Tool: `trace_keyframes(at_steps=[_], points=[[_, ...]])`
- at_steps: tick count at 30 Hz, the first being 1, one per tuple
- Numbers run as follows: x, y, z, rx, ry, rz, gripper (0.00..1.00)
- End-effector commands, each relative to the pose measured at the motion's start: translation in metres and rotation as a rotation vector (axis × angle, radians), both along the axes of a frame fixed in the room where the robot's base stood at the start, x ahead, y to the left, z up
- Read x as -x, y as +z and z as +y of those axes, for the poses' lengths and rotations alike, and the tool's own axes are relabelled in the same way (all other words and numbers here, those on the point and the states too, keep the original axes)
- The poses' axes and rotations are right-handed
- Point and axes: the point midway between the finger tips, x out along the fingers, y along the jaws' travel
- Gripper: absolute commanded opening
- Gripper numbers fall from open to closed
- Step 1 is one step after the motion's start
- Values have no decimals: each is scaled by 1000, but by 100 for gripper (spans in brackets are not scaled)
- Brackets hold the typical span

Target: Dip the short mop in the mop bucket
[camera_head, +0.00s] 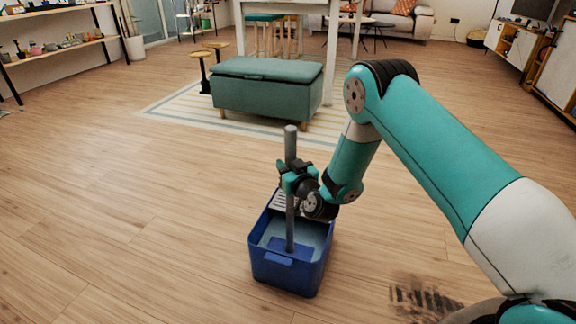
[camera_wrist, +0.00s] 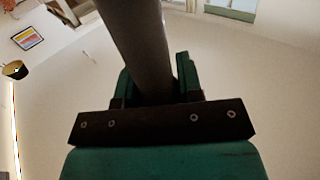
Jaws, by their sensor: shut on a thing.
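The short mop shows as a grey upright pole (camera_head: 290,146) in the head view. Its lower end is inside the outline of the blue mop bucket (camera_head: 285,281), by a blue flat piece that looks like the mop head. Whether that piece touches the bucket's floor I cannot tell. Pale blue water or lining shows around it. My gripper (camera_head: 290,184) is shut around the pole at mid-height, above the bucket's back part. In the wrist view the dark pole (camera_wrist: 138,45) stands between my fingers (camera_wrist: 158,85).
A pale slotted wringer (camera_head: 282,202) sits at the bucket's back. Wooden floor is clear to the left and front. A green bench (camera_head: 265,92) stands on a striped rug (camera_head: 180,108) behind. A dark patterned patch (camera_head: 425,298) lies on the floor at the right.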

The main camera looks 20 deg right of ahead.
Motion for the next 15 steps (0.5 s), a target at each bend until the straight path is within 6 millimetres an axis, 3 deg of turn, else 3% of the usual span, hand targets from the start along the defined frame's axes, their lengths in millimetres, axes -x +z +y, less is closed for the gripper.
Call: trace_keyframes(at_steps=[15], points=[[0, 57, 0, 0, 0, -2, 10]])
